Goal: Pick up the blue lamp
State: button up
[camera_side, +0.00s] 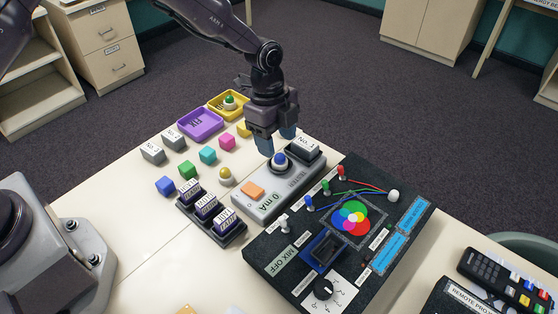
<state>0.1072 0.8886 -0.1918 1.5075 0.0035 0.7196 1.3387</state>
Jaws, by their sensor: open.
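My gripper (276,142) points down just above and behind the lamp. Its blue-tipped fingers are apart, with nothing seen between them. From this angle I cannot tell whether a fingertip touches the lamp.
A dark block (303,148) sits at the unit's far end. A black panel (285,265) with levers and wires is to the right.

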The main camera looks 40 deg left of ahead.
aim_at(279, 155)
jog(key=f, duration=0.4)
jog(key=shift+d, duration=0.25)
jog(key=c, duration=0.9)
jog(key=shift+r, duration=0.1)
